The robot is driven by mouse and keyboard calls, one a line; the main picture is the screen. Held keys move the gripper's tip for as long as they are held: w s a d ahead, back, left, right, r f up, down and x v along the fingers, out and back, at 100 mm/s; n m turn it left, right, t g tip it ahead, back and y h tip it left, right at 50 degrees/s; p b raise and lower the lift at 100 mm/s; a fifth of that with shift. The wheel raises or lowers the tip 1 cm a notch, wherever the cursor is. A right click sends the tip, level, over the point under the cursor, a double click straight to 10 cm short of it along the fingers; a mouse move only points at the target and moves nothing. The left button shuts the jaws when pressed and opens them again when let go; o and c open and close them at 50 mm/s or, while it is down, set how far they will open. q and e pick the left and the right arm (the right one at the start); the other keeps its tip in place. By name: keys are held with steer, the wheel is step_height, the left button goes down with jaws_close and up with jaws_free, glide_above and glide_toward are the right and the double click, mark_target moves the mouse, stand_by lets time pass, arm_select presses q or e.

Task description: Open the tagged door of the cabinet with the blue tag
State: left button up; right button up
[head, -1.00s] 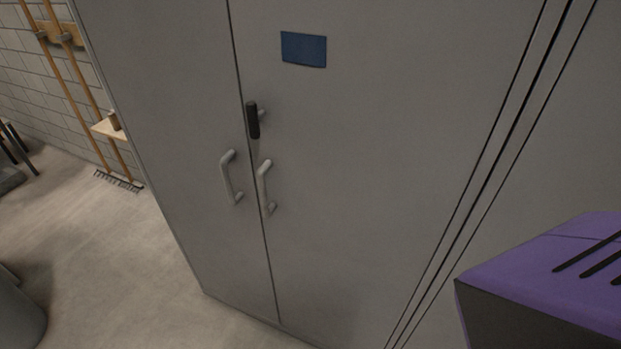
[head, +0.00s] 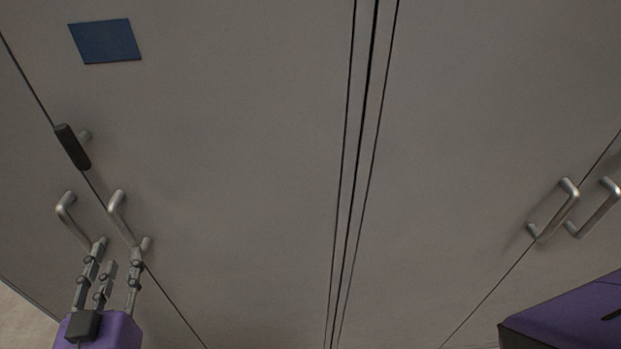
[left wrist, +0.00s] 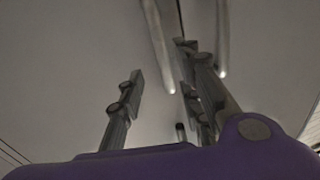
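The grey cabinet's tagged door (head: 230,150) is closed and bears a blue tag (head: 105,41) near the top left in the head view. Its silver bar handle (head: 122,218) stands just right of the door seam. A black handle (head: 73,147) sits above it at the seam. My left gripper (head: 118,254) is open at the handle's lower end, with fingers to both sides. In the left wrist view, a bar handle (left wrist: 158,45) appears between the spread fingers. Contact cannot be told. My right gripper's fingers do not show.
The neighbouring door's handle (head: 75,220) is close beside my left fingers. Another grey cabinet (head: 460,130) with two bar handles (head: 555,209) adjoins on the right. Floor (head: 22,318) shows at the lower left. A purple part of mine fills the lower right corner.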

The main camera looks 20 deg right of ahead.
mark_target(125, 237)
arm_select(q)
steer(key=w, duration=0.5)
steer(key=w+p, duration=0.1)
steer(key=w, duration=0.1)
steer(key=shift+w+d, duration=0.25)
steer(key=shift+d, duration=0.05)
steer(key=shift+f, duration=0.1)
jaws_close()
